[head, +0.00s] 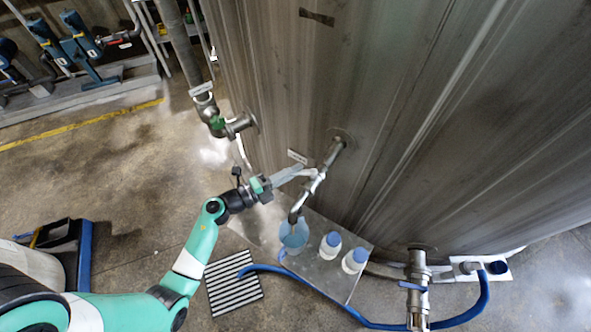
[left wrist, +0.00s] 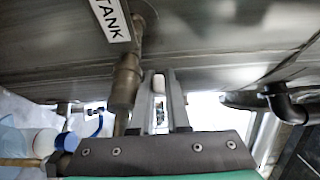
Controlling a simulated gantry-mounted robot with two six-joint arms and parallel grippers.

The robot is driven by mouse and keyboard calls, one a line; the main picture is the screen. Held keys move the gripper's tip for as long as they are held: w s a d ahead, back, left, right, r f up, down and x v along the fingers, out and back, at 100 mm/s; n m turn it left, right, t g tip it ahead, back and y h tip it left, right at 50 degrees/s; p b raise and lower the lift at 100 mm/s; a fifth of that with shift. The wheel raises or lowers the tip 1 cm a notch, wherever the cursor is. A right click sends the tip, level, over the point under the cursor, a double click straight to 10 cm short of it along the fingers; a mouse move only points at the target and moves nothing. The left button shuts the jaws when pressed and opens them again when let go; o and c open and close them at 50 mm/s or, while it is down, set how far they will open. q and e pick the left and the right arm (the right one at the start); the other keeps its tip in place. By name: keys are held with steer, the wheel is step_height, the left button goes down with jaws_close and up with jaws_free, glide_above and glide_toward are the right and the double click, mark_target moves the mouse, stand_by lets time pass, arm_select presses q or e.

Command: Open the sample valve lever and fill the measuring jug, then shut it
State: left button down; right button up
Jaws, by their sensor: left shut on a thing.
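My left gripper (head: 306,173) is shut on the sample valve lever at the sampling pipe (head: 318,180) on the tank wall. In the left wrist view the pale lever end (left wrist: 158,83) shows between the two fingers (left wrist: 160,100). The pipe also shows there, left of the fingers (left wrist: 127,80). The blue-tinted measuring jug (head: 294,236) stands upright under the spout (head: 293,214). Whether liquid is flowing, and the level in the jug, I cannot tell. My right gripper is not in view.
Two white bottles with blue caps (head: 330,245) (head: 354,261) stand right of the jug on a metal shelf (head: 322,278). A blue hose (head: 350,312) curves below it over a floor grate (head: 233,286). A larger valve (head: 417,286) stands right.

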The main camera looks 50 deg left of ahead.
arm_select(q)
steer(key=c, duration=0.9)
jaws_free()
steer(key=shift+s, duration=0.1)
steer(key=s+a, duration=0.1)
steer(key=s, duration=1)
steer(key=shift+s+p, duration=0.2)
steer(key=shift+p, duration=0.2)
